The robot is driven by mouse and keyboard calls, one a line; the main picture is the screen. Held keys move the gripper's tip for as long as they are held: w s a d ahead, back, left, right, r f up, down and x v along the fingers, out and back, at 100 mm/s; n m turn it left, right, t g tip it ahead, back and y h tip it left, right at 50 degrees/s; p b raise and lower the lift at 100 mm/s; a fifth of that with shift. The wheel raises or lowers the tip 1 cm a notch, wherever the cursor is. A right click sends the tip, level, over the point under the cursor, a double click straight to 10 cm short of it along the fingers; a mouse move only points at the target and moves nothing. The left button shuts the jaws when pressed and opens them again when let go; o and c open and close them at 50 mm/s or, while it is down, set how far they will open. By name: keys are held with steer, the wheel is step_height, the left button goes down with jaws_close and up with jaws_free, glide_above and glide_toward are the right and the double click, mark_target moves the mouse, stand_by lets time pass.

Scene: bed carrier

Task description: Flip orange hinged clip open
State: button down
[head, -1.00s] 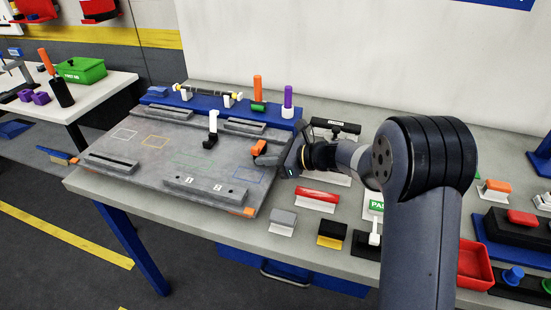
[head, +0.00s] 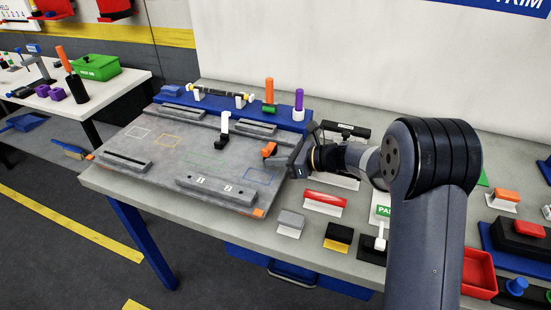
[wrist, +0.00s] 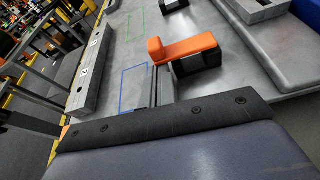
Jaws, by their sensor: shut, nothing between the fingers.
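The orange hinged clip (head: 269,149) is near the right edge of the grey board (head: 165,140). In the wrist view the orange arm of the clip (wrist: 185,47) lies across a dark base, with a raised block at its left end. My gripper (head: 275,162) is low over the board's right edge, just beside the clip on its near side. It is shut and holds nothing. In the wrist view a narrow dark finger (wrist: 161,88) shows just below the clip's left end. I cannot tell whether it touches the clip.
A white upright lever on a black base (head: 224,128) stands left of the clip. A grey slotted block (head: 222,192) lies along the board's front. Orange and purple posts (head: 298,103) stand behind. Several small fixtures, including a red-topped one (head: 324,199), crowd the table's right side.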

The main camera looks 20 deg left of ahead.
steer(key=shift+r, duration=0.2)
step_height(320, 180, up, 2)
steer(key=m+g+p, duration=0.1)
steer(key=m+p, duration=0.1)
steer(key=p, duration=0.4)
steer(key=shift+w+g, duration=0.1)
steer(key=shift+g, duration=0.2)
steer(key=r+m+p, duration=0.1)
steer(key=p, duration=0.1)
steer(key=w+r+m+g+p, duration=0.1)
steer(key=m+p, duration=0.1)
steer(key=p, duration=0.1)
steer(key=shift+g+y+p, duration=0.3)
steer(key=shift+y, duration=0.1)
steer(key=m+p, duration=0.1)
steer(key=w+m, duration=0.1)
steer(key=shift+d+r+m+g+p, duration=0.1)
steer(key=shift+r+m+g+p, duration=0.2)
steer(key=shift+r+g+p, duration=0.1)
steer(key=shift+w+r+m+g+y, duration=0.25)
steer(key=shift+w+m+g+y, duration=0.15)
steer(key=shift+w+m+y, duration=0.5)
steer(key=shift+w+d+r+h, duration=0.1)
steer(key=shift+w+r+h, duration=0.2)
steer(key=shift+w, duration=0.45)
steer(key=shift+r, duration=0.1)
step_height(320, 180, up, 10)
steer(key=b, duration=0.1)
steer(key=shift+b, duration=0.4)
